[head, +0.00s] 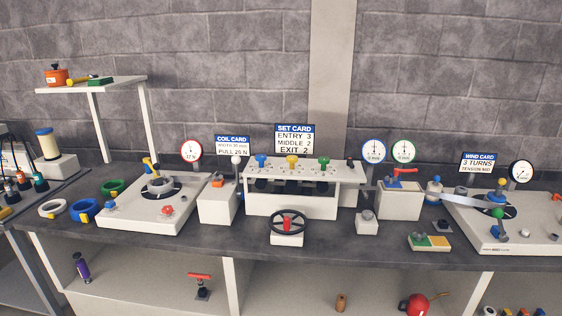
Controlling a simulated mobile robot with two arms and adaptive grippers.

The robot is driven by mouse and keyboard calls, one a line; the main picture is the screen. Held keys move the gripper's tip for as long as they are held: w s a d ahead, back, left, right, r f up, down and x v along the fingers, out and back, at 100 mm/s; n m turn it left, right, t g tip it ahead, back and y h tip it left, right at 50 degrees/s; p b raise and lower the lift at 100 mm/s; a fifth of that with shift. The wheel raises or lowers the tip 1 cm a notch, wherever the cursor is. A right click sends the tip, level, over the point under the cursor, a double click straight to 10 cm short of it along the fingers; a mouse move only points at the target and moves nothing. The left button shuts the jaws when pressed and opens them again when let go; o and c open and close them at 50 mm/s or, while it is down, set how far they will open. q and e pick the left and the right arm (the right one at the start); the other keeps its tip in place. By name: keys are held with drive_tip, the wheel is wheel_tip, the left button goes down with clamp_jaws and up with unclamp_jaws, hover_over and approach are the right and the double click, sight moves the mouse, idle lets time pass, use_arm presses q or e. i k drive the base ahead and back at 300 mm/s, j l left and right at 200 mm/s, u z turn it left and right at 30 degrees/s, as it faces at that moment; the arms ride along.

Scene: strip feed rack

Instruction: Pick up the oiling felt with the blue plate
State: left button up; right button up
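I cannot clearly pick out an oiling felt with a blue plate. Several small coloured pieces (507,312) lie on the lower shelf at the bottom right, cut off by the frame edge; one at their left end looks blue, but they are too small to identify. A flat pale block with a green and a yellow pad (430,242) lies at the bench's front right, with small grey knobs on it. Neither of my grippers is in view.
The grey bench (190,242) carries a white central rack (290,205), a black handwheel (289,223) in front, a left reel plate (150,208) and a right winding plate (530,225). Coloured rings (83,210) lie at left. The front strip beside the handwheel is mostly clear.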

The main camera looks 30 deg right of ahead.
sight(399, 186)
drive_tip(key=z, duration=1.8)
drive_tip(key=i+j, duration=0.25)
drive_tip(key=i+u, duration=0.05)
drive_tip(key=i, duration=0.05)
